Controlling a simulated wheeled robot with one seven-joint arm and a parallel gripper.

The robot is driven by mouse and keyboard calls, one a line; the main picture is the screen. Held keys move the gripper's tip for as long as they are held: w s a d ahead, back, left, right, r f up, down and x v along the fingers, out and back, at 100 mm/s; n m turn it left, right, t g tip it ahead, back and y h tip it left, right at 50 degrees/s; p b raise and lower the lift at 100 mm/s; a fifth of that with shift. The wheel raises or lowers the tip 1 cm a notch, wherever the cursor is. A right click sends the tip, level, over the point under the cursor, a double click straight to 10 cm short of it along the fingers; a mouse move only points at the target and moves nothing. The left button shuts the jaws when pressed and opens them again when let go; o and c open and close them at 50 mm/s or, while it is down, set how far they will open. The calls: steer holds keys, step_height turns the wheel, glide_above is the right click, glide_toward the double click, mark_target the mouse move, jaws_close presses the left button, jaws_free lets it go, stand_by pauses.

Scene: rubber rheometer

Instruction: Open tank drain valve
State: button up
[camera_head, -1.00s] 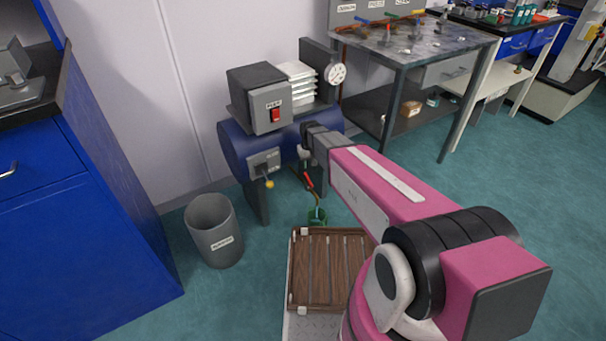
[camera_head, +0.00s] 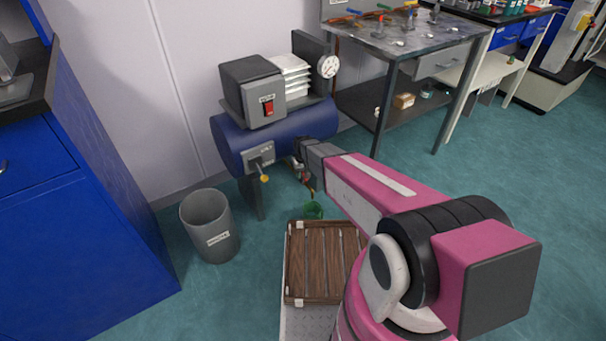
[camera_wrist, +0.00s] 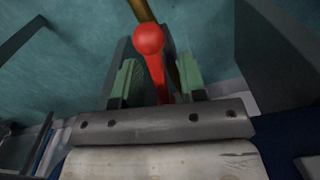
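The blue tank (camera_head: 230,145) lies on its side under a grey motor box by the wall. In the wrist view, a red valve lever with a ball end (camera_wrist: 149,40) stands between the green fingers of my gripper (camera_wrist: 158,82). The fingers are apart, with a gap visible on the lever's left and right. A brass-coloured pipe (camera_wrist: 140,10) runs behind the lever. In the head view, my gripper (camera_head: 303,162) is low at the tank's right front, and the wrist hides most of the lever and the valve body.
A grey bin (camera_head: 210,228) stands at left beside a blue cabinet (camera_head: 75,230). A metal workbench (camera_head: 405,45) is behind at right. Floor at right is clear.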

jaws_close()
steer(key=shift+n, duration=1.4)
jaws_free()
step_height(320, 180, up, 11)
steer(key=shift+s, duration=0.1)
